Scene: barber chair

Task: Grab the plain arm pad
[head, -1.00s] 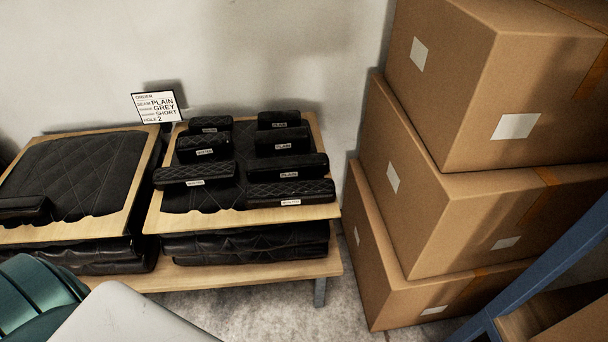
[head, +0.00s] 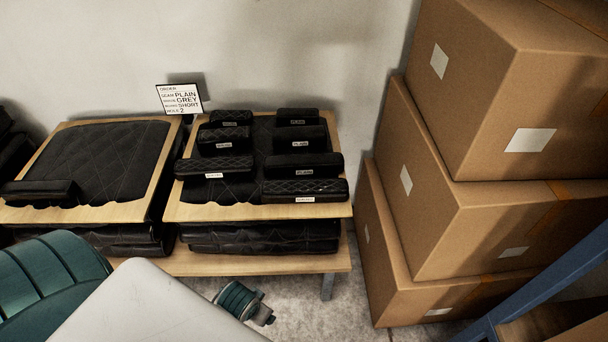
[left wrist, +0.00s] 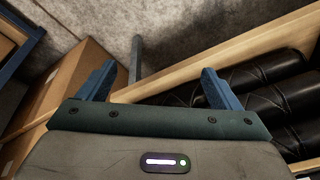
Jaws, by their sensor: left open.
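Several black arm pads lie in two columns on a black quilted panel on the right wooden board (head: 180,206). In the right column, the back pad (head: 297,115), the second pad (head: 300,137) and the third pad (head: 304,163) look smooth, with labels that seem to read PLAIN. The front pad (head: 304,188) and the left-column front pad (head: 214,165) look quilted. Another pad (head: 40,191) lies on the left board. My left gripper (left wrist: 158,86) is open and empty in the left wrist view, beside a wooden edge and black rolls. My right gripper is out of view.
An order card (head: 180,99) behind the boards reads PLAIN, GREY, SHORT, 2. Stacked cardboard boxes (head: 430,190) stand on the right. A blue frame (head: 555,285) is at the lower right. More black padding (head: 260,237) fills the lower shelf.

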